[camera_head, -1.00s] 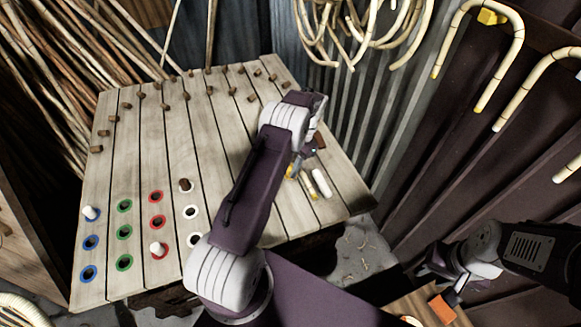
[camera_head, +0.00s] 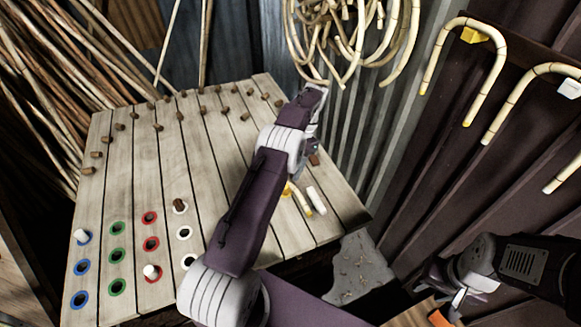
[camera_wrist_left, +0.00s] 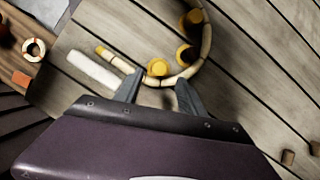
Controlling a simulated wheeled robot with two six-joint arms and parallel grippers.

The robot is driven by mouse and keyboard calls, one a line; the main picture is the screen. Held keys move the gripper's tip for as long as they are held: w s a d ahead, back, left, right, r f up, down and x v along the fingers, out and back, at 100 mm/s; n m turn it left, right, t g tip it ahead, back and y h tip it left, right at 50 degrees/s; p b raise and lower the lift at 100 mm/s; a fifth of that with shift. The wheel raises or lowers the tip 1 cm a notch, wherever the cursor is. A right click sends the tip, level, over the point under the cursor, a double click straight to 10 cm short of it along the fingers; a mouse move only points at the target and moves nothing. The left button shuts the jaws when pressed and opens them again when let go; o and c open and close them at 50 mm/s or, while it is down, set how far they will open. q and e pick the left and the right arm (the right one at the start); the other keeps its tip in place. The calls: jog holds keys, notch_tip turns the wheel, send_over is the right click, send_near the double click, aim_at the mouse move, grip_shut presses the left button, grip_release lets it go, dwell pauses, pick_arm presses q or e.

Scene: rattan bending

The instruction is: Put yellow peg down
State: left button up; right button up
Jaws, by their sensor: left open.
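In the left wrist view my left gripper (camera_wrist_left: 158,80) is open over the plank board. A yellow peg (camera_wrist_left: 158,67) stands between and just beyond its fingertips, on the inner side of a bent rattan piece (camera_wrist_left: 206,40). Two more yellow pegs, one (camera_wrist_left: 187,54) near the middle and one (camera_wrist_left: 193,18) near the top edge, stand inside the same bend. In the head view my left arm hides the left gripper and most of the rattan; its yellow-tipped end (camera_head: 301,200) shows. My right gripper (camera_head: 455,290) is at lower right, away from the board; its opening is unclear.
A white peg (camera_head: 316,200) lies beside the rattan end. The plank board (camera_head: 215,150) has several brown pegs at the back and blue, green, red and white ringed holes at front left. Bent canes hang on the right wall (camera_head: 465,60). An orange block (camera_head: 440,318) is at lower right.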

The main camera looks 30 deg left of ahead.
pick_arm(q)
jog(key=s+d+r+n+t, duration=0.1)
jog(key=s+d+t, duration=0.1)
jog(key=s, duration=0.5)
jog(key=s+d+r+n+t+h, duration=0.1)
jog(key=s+d, duration=0.3)
jog(key=s, duration=0.3)
jog(key=s+d+r+n+t, duration=0.1)
jog(key=s+d+t, duration=0.1)
jog(key=s+d, duration=0.2)
jog(key=s, duration=0.3)
jog(key=shift+r+n+t+h, duration=0.3)
jog(key=shift+n, duration=0.1)
jog(key=shift+d, duration=0.1)
